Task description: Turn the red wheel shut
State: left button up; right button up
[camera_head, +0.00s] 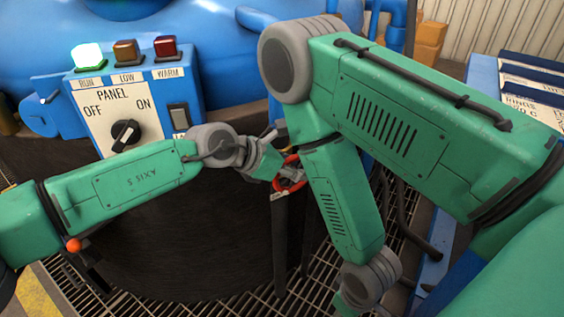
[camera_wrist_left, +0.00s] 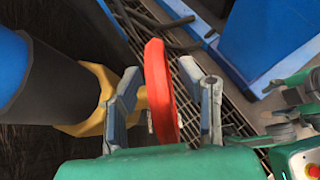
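The red wheel (camera_head: 291,176) shows in the middle of the head view, partly hidden by my left gripper (camera_head: 268,160) and my right arm. In the left wrist view the red wheel (camera_wrist_left: 162,92) is seen nearly edge-on, beside a yellow fitting (camera_wrist_left: 92,98). My left gripper (camera_wrist_left: 171,80) is open, with one grey finger on each side of the wheel's rim. A gap shows between the rim and the right-hand finger; the left-hand finger is closer, and I cannot tell whether it touches. My right gripper is not clearly in view; its arm runs down to the bottom edge of the head view.
A control panel (camera_head: 119,115) with a knob and a lit green RUN lamp (camera_head: 88,56) stands above my left forearm. A dark round furnace wall (camera_head: 190,235) lies below. My right arm hangs close to the wheel's right side. Floor grating (camera_head: 235,305) is below.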

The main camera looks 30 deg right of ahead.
pick_arm(q)
jog(key=v, duration=1.1)
jog(key=shift+a, duration=0.2)
jog(key=shift+o, duration=0.2)
jog(key=shift+r, duration=0.1)
